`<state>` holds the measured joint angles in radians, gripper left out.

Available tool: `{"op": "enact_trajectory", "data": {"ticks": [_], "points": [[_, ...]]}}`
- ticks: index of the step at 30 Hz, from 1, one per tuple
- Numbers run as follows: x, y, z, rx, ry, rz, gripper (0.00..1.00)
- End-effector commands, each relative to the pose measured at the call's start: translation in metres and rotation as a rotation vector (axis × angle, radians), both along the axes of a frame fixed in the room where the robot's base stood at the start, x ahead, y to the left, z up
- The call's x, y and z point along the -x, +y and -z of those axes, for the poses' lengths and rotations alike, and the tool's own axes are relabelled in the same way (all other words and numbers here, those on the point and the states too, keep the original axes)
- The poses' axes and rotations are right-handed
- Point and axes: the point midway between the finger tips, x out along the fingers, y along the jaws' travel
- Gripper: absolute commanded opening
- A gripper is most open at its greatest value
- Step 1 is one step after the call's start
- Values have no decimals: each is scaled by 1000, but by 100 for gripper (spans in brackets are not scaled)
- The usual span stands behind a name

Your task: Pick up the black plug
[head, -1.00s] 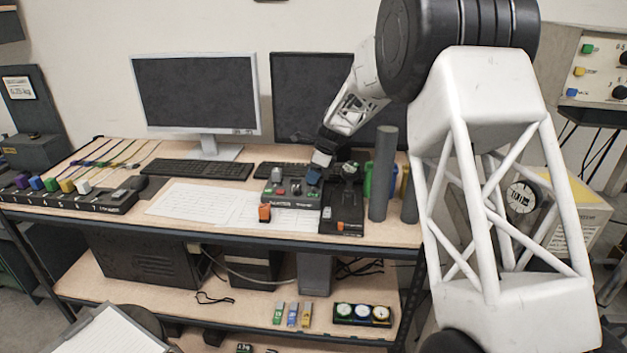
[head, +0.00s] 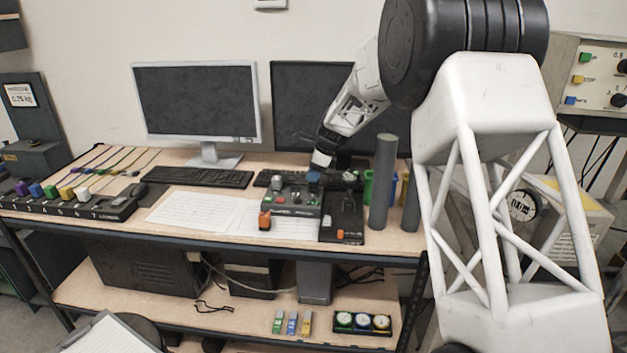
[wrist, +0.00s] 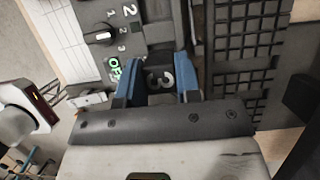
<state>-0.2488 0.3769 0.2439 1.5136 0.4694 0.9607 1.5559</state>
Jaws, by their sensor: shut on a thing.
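My gripper (wrist: 160,85) has blue fingers closed on a small dark block, seemingly the black plug (wrist: 160,76), with a pale curved mark on its face. In the head view my gripper (head: 314,176) is at the back right of a grey control box (head: 292,205) on the bench, beside a black panel (head: 342,222). The plug cannot be made out there. Whether it is clear of the surface below cannot be told. In the wrist view a panel with a knob (wrist: 103,34) and a green label lies just left of the fingers.
A grey cylinder (head: 383,180) stands close to the right of the gripper. White paper (head: 190,211) covers bench to the left.

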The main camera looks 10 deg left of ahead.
Motion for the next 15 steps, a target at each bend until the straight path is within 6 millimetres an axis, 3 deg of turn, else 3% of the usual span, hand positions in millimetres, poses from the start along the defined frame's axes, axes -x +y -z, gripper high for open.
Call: {"op": "enact_trajectory", "data": {"ticks": [2, 15], "points": [[0, 0, -13, -1, -3, 0, 8], [58, -19, -16, 0, -1, 1, 8]]}}
